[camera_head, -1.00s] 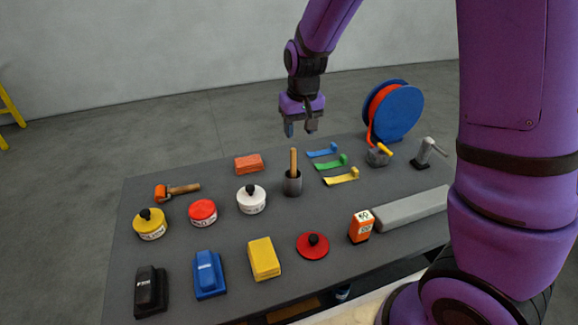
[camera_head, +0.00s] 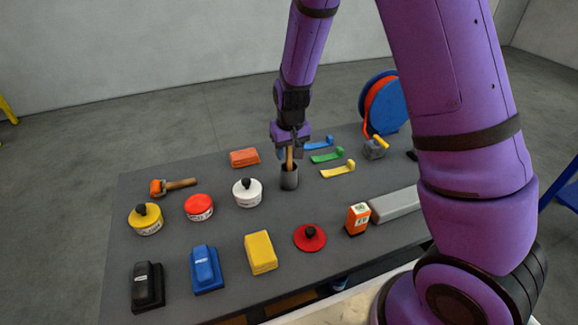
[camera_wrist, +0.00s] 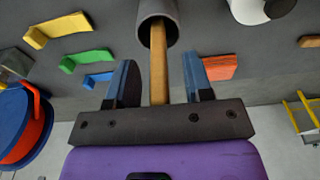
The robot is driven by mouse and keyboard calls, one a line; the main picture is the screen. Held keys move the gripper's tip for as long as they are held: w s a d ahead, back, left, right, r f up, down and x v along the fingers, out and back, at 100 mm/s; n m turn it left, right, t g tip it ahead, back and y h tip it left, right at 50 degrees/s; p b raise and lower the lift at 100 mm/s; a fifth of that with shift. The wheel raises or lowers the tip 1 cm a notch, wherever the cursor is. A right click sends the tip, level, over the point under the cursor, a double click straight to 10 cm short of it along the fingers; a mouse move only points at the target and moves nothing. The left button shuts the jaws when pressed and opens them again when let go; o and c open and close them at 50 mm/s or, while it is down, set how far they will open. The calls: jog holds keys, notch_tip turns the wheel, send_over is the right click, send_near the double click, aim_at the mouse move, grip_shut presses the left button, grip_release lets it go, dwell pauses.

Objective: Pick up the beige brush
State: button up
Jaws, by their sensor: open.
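The beige brush (camera_head: 290,158) stands upright in a dark grey cup (camera_head: 289,180) near the middle of the table; only its wooden handle shows, and its lower end is hidden in the cup. In the wrist view the handle (camera_wrist: 158,62) runs between the two fingers of my gripper (camera_wrist: 158,80), with a gap on each side. In the head view my gripper (camera_head: 290,150) is just above the cup, around the top of the handle. The gripper is open and holds nothing.
Blue, green and yellow (camera_head: 338,168) scrapers lie right of the cup. A white tin (camera_head: 247,193) and an orange block (camera_head: 244,158) are to its left. A blue reel (camera_head: 397,105) with an orange hose stands at the back right. Several other tools and tins fill the front.

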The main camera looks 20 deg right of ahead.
jog(key=shift+f, duration=0.5)
grip_shut()
